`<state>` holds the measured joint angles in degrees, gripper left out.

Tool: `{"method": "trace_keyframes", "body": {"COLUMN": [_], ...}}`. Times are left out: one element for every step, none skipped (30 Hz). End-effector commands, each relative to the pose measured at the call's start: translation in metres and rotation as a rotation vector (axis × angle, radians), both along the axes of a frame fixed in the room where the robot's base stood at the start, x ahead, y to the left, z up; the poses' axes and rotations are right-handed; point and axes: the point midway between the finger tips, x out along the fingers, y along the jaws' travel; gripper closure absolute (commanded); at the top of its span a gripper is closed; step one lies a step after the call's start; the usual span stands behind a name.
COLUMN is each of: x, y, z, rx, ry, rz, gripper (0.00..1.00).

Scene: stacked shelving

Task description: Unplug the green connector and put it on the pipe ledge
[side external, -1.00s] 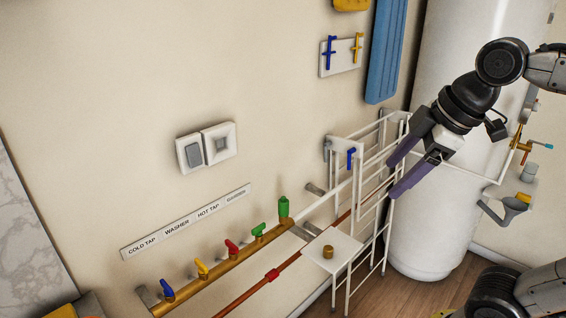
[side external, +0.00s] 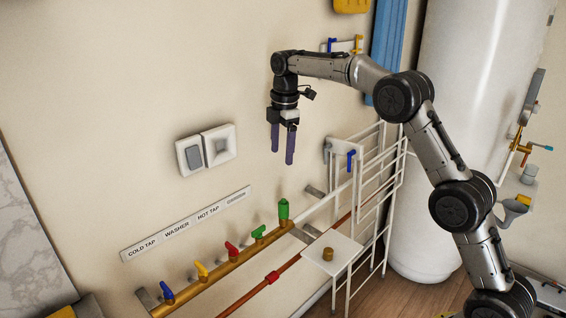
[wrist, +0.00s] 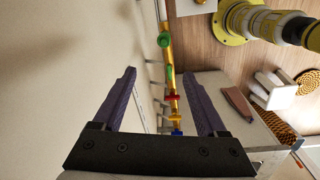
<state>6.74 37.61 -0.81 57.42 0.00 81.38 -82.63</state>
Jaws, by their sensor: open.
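The green connector (side external: 283,209) stands upright at the right end of the brass pipe (side external: 226,257), beyond the green tap handle (side external: 258,232). In the wrist view the connector (wrist: 163,40) shows at the far end of the pipe, beyond the fingertips. A small white square ledge (side external: 345,247) sits by the pipes with a brass fitting (side external: 327,254) on it; I cannot tell for certain that it is the pipe ledge. My gripper (side external: 282,157) points down, open and empty, above the connector in the side view and apart from it.
Red (side external: 231,248), yellow (side external: 201,270) and blue (side external: 167,291) tap handles line the brass pipe. A white wire rack (side external: 394,180) stands right of the ledge, before a white tank (side external: 455,130). A wall switch plate (side external: 205,148) is left of my gripper.

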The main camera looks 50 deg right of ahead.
Motion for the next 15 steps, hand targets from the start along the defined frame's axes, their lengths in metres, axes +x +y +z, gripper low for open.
{"method": "trace_keyframes", "body": {"x": [0.004,0.005,0.005,0.005,0.005,0.005,0.005,0.005,0.004,0.004,0.004,0.004,0.004,0.004,0.003], "y": [-0.003,-0.004,-0.005,-0.006,-0.007,-0.007,-0.008,-0.008,-0.009,-0.009,-0.008,-0.008,-0.008,-0.008,-0.008], "z": [-0.017,-0.025,-0.034,-0.039,-0.042,-0.046,-0.048,-0.05,-0.053,-0.056,-0.059,-0.065,-0.069,-0.074,-0.081], "rx": [0.003,0.004,0.006,0.008,0.008,0.01,0.009,0.009,0.01,0.01,0.01,0.01,0.01,0.01,0.01], "ry": [0.026,0.039,0.055,0.064,0.069,0.075,0.077,0.078,0.078,0.079,0.08,0.08,0.08,0.08,0.081], "rz": [-0.005,-0.008,-0.01,-0.011,-0.013,-0.014,-0.014,-0.015,-0.016,-0.016,-0.016,-0.016,-0.016,-0.016,-0.016], "gripper": [0.25,0.25,0.25,0.25,0.25,0.25,0.25,0.25,0.25,0.25,0.25,0.25,0.25,0.25,0.25]}}
